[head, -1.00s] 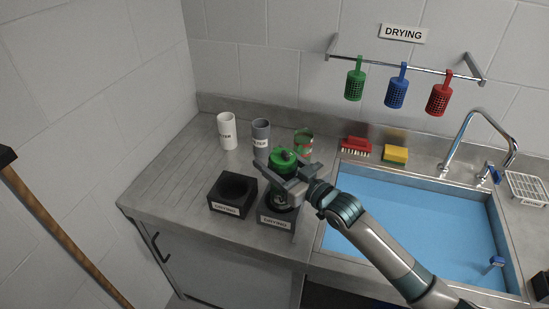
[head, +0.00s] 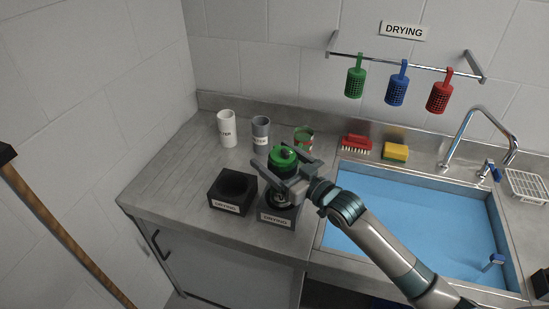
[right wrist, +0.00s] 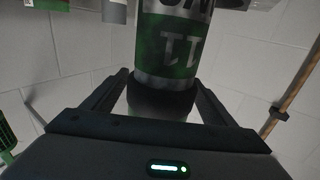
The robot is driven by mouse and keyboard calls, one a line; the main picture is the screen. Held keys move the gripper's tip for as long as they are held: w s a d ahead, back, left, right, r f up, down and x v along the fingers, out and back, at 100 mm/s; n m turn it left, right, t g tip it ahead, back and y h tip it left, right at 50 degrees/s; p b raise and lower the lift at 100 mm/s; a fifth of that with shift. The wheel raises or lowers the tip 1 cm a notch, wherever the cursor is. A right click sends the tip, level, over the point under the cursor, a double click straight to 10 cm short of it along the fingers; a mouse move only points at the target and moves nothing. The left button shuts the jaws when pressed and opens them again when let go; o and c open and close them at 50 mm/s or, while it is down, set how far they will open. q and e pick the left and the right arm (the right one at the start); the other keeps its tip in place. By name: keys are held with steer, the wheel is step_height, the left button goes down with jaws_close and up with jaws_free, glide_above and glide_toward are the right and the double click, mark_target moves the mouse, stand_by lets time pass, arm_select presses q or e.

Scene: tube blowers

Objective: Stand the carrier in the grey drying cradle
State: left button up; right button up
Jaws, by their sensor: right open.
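The carrier (head: 284,157) is a cylinder with a green top. It stands in the grey drying cradle (head: 277,216), the right one of two boxes labelled DRYING, and looks about upright. Its middle is partly hidden by my right gripper (head: 279,172). That gripper is open, with one finger on each side of the carrier. In the right wrist view the carrier (right wrist: 172,45) shows green bands, pale marks and a dark end between the spread fingers, with gaps on both sides. My left gripper is not in view.
A black cradle (head: 232,193) stands empty just left of the grey one. A white cup (head: 227,128), a grey cup (head: 260,134) and a green-red can (head: 303,140) stand behind. The blue sink (head: 405,225) is on the right.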

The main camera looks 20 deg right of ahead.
mark_target(293, 172)
steer(key=b+v, duration=0.3)
steer(key=v, duration=0.7)
steer(key=shift+s+d+f, duration=0.1)
steer(key=shift+s, duration=0.05)
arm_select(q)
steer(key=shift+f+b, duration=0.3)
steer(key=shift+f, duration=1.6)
arm_select(e)
steer(key=shift+s+d, duration=0.3)
steer(key=shift+s, duration=0.35)
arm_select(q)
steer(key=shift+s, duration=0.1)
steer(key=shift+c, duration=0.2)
